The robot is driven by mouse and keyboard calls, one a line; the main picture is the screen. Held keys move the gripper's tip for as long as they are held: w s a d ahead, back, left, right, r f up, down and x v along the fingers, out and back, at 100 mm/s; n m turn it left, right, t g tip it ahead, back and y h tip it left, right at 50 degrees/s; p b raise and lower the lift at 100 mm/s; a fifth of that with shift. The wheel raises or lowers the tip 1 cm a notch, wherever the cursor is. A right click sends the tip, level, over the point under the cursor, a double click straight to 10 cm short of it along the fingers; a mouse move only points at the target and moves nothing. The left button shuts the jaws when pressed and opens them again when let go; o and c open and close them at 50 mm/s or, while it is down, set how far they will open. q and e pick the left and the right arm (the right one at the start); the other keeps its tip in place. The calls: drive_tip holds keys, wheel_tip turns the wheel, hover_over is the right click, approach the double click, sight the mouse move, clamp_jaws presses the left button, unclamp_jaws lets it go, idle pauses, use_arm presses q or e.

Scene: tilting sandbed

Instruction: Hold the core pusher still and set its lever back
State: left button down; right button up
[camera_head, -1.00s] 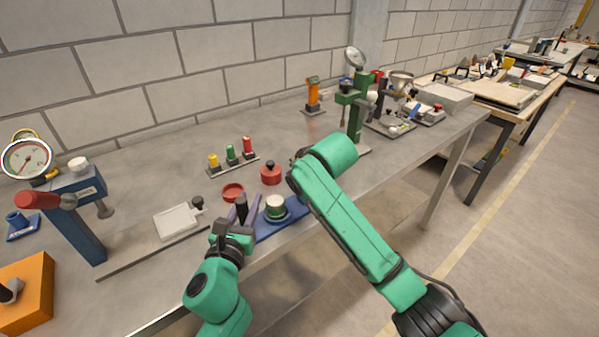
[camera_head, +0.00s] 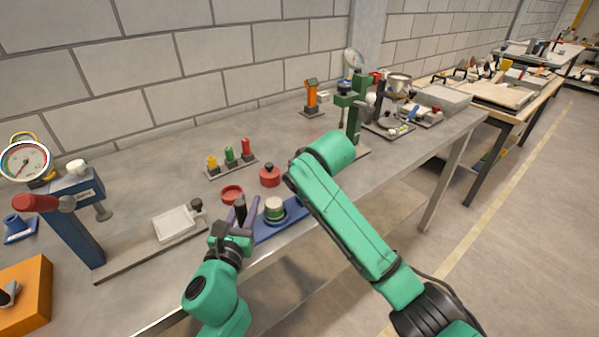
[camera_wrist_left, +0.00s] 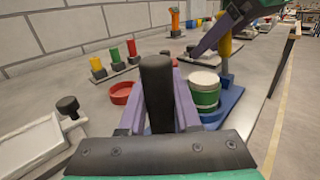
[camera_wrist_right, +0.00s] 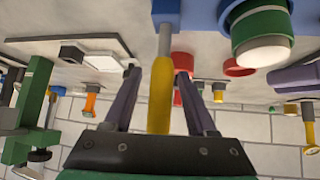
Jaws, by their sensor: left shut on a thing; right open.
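The core pusher has a blue base (camera_head: 293,215) bearing a green cup with a white top (camera_head: 275,208). Both also show in the left wrist view. My left gripper (camera_wrist_left: 157,75) is shut on an upright black grip (camera_wrist_left: 157,95) at the pusher's left end. The lever, a grey rod with a yellow handle (camera_wrist_right: 160,95), stands by the blue base in the right wrist view. My right gripper (camera_wrist_right: 157,76) is open, its fingers on either side of the yellow handle with gaps. In the head view my right arm hides the lever and right gripper.
A red dish (camera_head: 232,193) and a red knobbed weight (camera_head: 270,176) lie just behind the pusher. A rack with yellow, green and red pegs (camera_head: 231,163) is farther back. A green stand (camera_head: 354,115) stands to the right, a blue gauge press (camera_head: 72,215) to the left.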

use_arm(q)
drive_tip(key=c, duration=0.5)
unclamp_jaws()
use_arm(e)
drive_tip(key=v, duration=1.1)
drive_tip(key=shift+s+r, duration=0.2)
drive_tip(key=shift+d, duration=0.1)
